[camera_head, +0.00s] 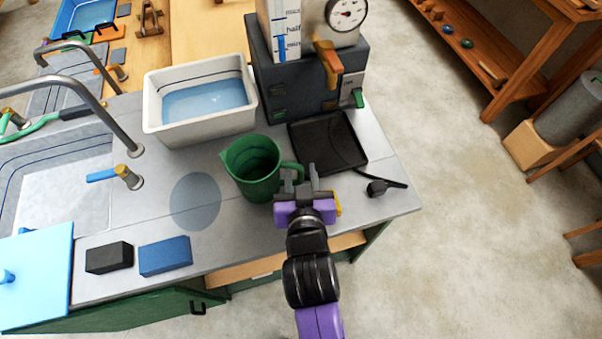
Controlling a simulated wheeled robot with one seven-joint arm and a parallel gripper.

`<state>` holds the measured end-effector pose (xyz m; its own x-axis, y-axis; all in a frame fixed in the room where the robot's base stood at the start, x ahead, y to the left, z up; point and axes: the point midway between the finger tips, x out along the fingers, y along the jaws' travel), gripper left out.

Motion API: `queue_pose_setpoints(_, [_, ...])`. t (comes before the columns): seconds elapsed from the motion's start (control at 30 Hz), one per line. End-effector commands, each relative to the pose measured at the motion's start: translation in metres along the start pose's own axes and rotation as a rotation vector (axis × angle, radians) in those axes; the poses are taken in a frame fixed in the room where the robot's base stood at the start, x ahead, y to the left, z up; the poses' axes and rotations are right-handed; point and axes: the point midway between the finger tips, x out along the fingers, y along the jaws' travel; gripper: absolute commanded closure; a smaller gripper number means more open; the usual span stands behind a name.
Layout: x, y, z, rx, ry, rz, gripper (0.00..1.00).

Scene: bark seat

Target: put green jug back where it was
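The green jug (250,170) stands upright on the grey counter, in the middle of the head view. Its handle (293,167) points right, toward my gripper (301,176). My gripper is at the handle, with its grey fingers overlapping the handle's right end in this view. I cannot tell whether the fingers are closed on the handle or only around it. A round blue-grey patch (195,201) shows on the counter just left of the jug and is empty.
A white basin (156,118) of water stands behind the jug. A black tray (342,157) lies behind my gripper, below a dark machine (290,95). A black corded item (377,188) lies right. Dark and blue blocks (165,256) lie front left, near a sink (60,180).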

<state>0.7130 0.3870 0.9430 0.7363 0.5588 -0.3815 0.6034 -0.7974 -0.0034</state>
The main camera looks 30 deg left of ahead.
Motion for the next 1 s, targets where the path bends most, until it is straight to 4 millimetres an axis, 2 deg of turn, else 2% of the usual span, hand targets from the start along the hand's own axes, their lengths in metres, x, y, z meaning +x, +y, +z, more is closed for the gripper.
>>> queue_pose_setpoints(0.17, [-0.009,0.000,-0.001,0.001,0.000,-0.001,0.65])
queue_pose_setpoints(0.27, [-0.025,0.000,-0.001,0.002,0.000,-0.001,0.65])
queue_pose_setpoints(0.5, [-0.076,0.000,-0.001,0.002,0.000,-0.001,0.65])
queue_pose_setpoints(0.7, [-0.107,0.000,-0.001,0.001,-0.001,0.000,0.65])
queue_pose_setpoints(0.83, [-0.117,0.000,-0.002,0.001,0.000,0.000,0.65])
queue_pose_setpoints(1.0, [-0.121,0.000,-0.003,0.000,0.001,0.000,0.65])
